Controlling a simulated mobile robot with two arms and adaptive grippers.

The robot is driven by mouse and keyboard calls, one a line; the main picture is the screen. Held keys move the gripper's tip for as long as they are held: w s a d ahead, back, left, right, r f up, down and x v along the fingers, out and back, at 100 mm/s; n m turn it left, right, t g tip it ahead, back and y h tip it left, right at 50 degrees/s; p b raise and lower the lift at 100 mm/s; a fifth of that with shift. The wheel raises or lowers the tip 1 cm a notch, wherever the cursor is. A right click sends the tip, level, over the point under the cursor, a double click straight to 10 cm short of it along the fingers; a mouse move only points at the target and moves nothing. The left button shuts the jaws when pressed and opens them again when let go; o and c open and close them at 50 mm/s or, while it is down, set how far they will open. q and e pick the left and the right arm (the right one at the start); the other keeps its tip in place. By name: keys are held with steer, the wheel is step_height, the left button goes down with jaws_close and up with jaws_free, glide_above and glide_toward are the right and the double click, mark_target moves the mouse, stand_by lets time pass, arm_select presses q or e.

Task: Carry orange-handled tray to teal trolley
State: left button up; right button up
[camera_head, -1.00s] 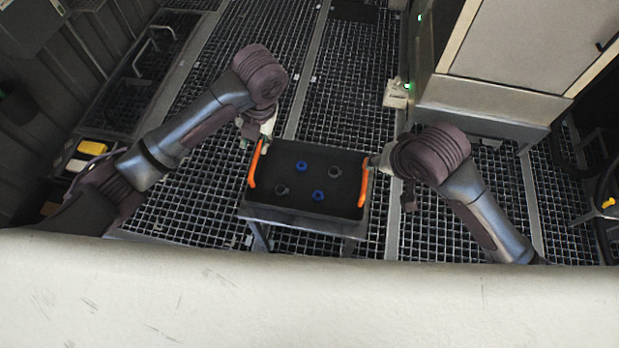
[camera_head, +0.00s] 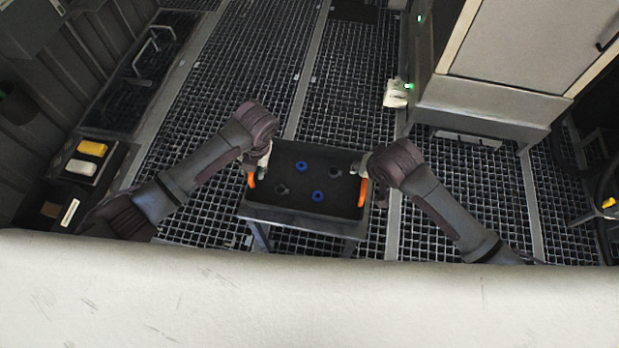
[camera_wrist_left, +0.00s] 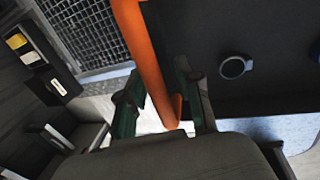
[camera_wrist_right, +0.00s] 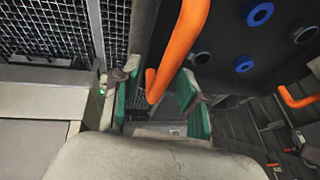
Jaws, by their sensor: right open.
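A dark tray (camera_head: 318,181) with orange handles stands on a low grey stand (camera_head: 290,217) in the head view. Blue and dark rings lie in it. My left gripper (camera_head: 256,168) is at the left handle (camera_head: 251,181); in the left wrist view its fingers (camera_wrist_left: 160,98) are apart, one on each side of the orange bar (camera_wrist_left: 147,55), with gaps showing. My right gripper (camera_head: 363,168) is at the right handle (camera_head: 362,193); in the right wrist view its open fingers (camera_wrist_right: 155,95) straddle the orange bar (camera_wrist_right: 180,45). I cannot make out a teal trolley.
A large pale cabinet (camera_head: 530,50) stands at the right. A shelf with a yellow block (camera_head: 92,148) and a white block (camera_head: 81,167) is at the left. The grated floor (camera_head: 340,75) behind the tray is clear.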

arm_select(q)
steer(key=c, duration=0.5)
arm_select(e)
steer(key=c, duration=0.5)
arm_select(q)
jaws_close()
arm_select(e)
jaws_close()
